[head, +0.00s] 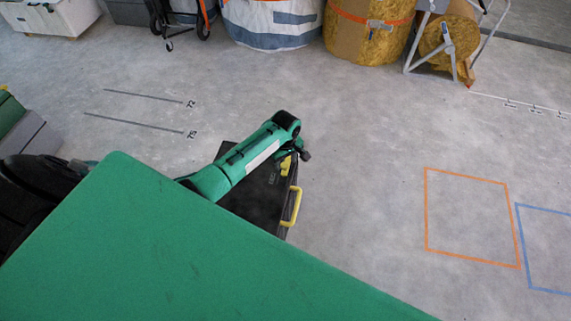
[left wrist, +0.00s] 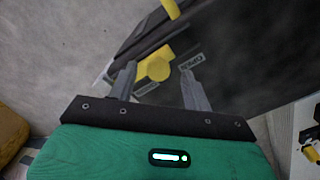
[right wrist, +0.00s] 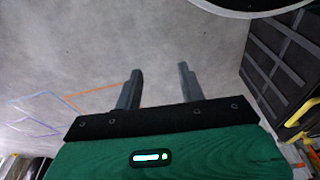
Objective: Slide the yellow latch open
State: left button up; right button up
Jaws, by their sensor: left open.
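The yellow latch (left wrist: 154,68) is on a dark panel (left wrist: 222,85). In the left wrist view a label reading OPEN (left wrist: 191,62) is right of the latch, and a second label is below it. My left gripper (left wrist: 159,68) is open, with one finger on each side of the latch; I cannot tell whether they touch it. In the head view this gripper (head: 303,154) is over the panel's far end, and the latch (head: 286,165) is partly hidden by my arm. My right gripper (right wrist: 159,69) is open and empty, above bare floor.
A yellow handle (head: 292,207) stands on the panel's right edge. Orange (head: 426,210) and blue (head: 520,245) taped outlines mark the floor at right. Bags and rolls (head: 370,32) line the back. The floor between is clear.

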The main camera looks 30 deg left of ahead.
pick_arm(q)
notch_tip(320, 180, up, 10)
jog(key=p, duration=0.1)
jog(key=shift+r, duration=0.15)
pick_arm(e)
jog(key=f, duration=0.2)
jog(key=s+f, duration=0.1)
jog(key=f, duration=0.2)
jog(key=shift+s+d+f, duration=0.2)
jog(key=shift+d+f, duration=0.15)
jog(key=shift+d, duration=0.05)
